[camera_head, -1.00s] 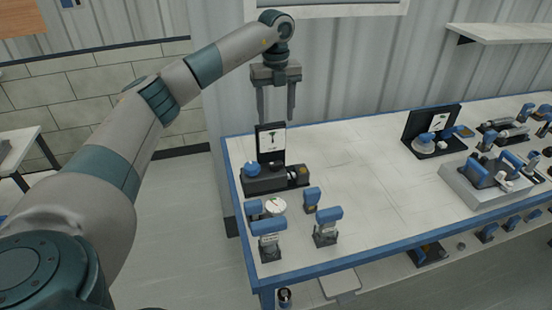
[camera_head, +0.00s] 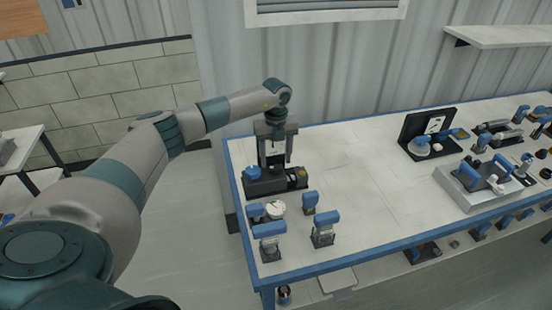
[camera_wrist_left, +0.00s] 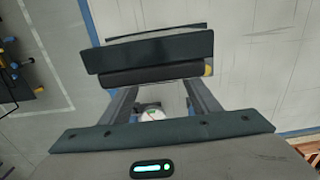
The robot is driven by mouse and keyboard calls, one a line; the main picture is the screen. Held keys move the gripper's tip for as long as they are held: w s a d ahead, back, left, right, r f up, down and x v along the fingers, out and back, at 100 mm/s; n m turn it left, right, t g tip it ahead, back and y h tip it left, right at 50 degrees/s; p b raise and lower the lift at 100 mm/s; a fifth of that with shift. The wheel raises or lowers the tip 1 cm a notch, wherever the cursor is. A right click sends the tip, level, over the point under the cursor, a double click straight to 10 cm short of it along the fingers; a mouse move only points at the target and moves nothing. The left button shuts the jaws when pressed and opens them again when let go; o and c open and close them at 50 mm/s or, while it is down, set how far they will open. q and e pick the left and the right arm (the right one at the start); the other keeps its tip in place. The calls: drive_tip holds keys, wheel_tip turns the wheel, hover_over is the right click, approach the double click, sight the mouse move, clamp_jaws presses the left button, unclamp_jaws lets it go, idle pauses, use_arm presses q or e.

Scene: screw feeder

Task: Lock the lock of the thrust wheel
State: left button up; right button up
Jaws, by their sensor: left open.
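A black screw feeder unit (camera_head: 262,187) with a blue knob (camera_head: 252,172) stands at the left end of the table, with an upright panel behind it. My left gripper (camera_head: 275,158) is open and empty in front of that panel, pointing down just above the unit and partly covering the panel. In the left wrist view, the open fingers (camera_wrist_left: 160,103) reach toward a dark block (camera_wrist_left: 150,55), with a pale round part (camera_wrist_left: 152,114) visible between them. The thrust wheel and its lock are too small to make out. My right gripper is not in view.
Several blue-topped devices (camera_head: 324,230) and a round dial (camera_head: 276,209) stand in front of the unit. A black stand (camera_head: 428,133) and a grey box (camera_head: 482,184) with blue parts are at the right. The middle of the table is clear.

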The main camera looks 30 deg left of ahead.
sight(276, 170)
use_arm(q)
drive_tip(key=shift+f+p, duration=0.3)
drive_tip(key=shift+f, duration=0.95)
drive_tip(key=c, duration=1.1)
drive_tip(key=shift+o, duration=0.2)
drive_tip(key=shift+f+m+b, duration=0.15)
drive_tip(key=shift+m+b, duration=0.25)
drive_tip(key=shift+b, duration=0.2)
drive_tip(key=m+b, duration=0.2)
drive_tip(key=shift+m+b, duration=0.3)
drive_tip(key=shift+b, duration=0.1)
drive_tip(key=shift+m+b, duration=0.4)
drive_tip(key=shift+m, duration=0.1)
drive_tip(key=shift+r, duration=0.2)
drive_tip(key=o, duration=1.1)
drive_tip(key=shift+c, duration=0.2)
